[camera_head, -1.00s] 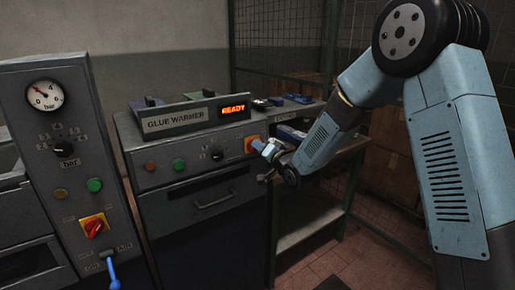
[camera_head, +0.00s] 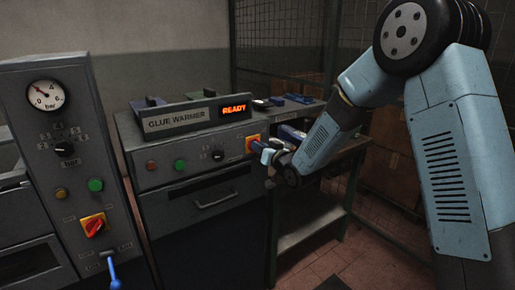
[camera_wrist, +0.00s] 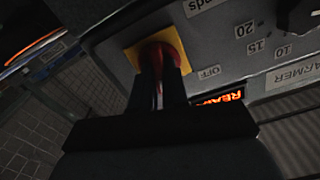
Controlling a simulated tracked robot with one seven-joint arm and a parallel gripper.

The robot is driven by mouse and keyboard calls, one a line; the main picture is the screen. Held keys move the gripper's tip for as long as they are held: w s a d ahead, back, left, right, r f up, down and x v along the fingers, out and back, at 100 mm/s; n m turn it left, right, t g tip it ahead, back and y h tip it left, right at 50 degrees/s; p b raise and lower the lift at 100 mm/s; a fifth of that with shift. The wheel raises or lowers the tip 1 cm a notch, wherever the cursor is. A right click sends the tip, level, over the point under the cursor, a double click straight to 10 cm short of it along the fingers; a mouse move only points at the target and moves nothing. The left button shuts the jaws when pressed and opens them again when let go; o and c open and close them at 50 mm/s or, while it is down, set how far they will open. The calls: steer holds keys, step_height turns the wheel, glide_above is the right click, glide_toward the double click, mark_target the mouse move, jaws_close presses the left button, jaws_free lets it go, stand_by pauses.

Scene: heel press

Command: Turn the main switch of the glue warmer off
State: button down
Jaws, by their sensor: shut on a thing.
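The glue warmer (camera_head: 182,200) is a grey cabinet with a sign and a lit orange READY display (camera_head: 233,109). Its main switch, a red knob on a yellow plate, is at the right end of the front panel; the yellow plate (camera_head: 252,143) shows there in the head view. In the wrist view the red knob (camera_wrist: 158,52) sits on the yellow plate (camera_wrist: 174,37), with an OFF label (camera_wrist: 209,72) close by. My gripper (camera_head: 264,150) is at the switch, and its dark fingers (camera_wrist: 160,75) are shut on the red knob from both sides. The fingers hide part of the knob.
A similar red switch on yellow (camera_head: 93,225) is on the separate panel with the pressure gauge (camera_head: 45,95) at left. The warmer's timer dial (camera_head: 218,155) is left of my gripper. A green-framed table (camera_head: 310,215) stands at right, before a mesh fence (camera_head: 285,45).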

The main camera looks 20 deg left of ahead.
steer(key=n, duration=1.2)
steer(key=shift+s+f, duration=0.15)
steer(key=shift+f, duration=0.1)
stand_by(0.4)
steer(key=c, duration=1.1)
jaws_free()
steer(key=shift+r, duration=0.1)
steer(key=shift+c, duration=0.2)
steer(key=v, duration=1.3)
steer(key=shift+s+d, duration=0.25)
steer(key=shift+s, duration=0.05)
